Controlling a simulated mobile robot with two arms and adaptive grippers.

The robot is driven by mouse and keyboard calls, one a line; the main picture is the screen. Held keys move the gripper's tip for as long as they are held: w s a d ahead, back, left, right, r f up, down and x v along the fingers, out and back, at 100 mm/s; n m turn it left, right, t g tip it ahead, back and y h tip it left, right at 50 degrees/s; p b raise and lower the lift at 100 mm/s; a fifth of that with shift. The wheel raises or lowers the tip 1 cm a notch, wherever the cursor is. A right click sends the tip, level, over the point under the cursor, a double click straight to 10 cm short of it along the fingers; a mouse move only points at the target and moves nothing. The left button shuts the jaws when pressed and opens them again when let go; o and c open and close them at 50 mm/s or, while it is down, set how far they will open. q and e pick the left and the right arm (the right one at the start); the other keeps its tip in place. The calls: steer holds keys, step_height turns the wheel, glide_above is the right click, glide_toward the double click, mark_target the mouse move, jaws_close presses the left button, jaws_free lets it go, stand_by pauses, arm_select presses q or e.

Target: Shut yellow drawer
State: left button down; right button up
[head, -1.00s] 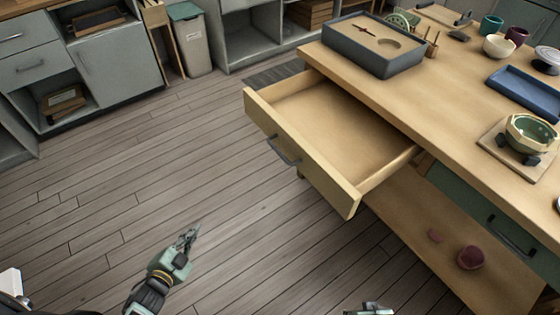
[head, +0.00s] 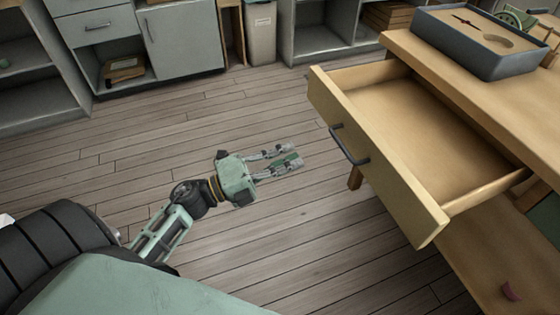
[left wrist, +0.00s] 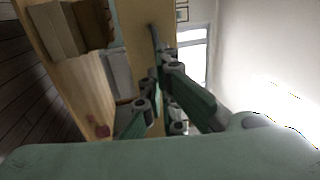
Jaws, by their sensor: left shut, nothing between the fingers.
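The yellow drawer (head: 392,170) is pulled far out of the wooden workbench. It is empty, and its pale front has a dark bar handle (head: 348,146). My left gripper (head: 296,157) is left of the drawer front, with its fingers pointing at it and a gap between them. The gripper is shut with nothing held. In the left wrist view, the green fingers (left wrist: 170,112) show before a tan panel with a dark handle (left wrist: 154,38), apparently the drawer front. My right gripper is out of view.
The workbench (head: 455,72) carries a dark grey tray-like box (head: 483,60) at its far corner. Grey cabinets (head: 180,40) and a bin (head: 261,32) line the back. The plank floor left of the drawer is clear.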

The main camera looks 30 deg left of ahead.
mark_target(335, 138)
arm_select(q)
steer(key=x, duration=0.9)
steer(key=shift+f, duration=0.1)
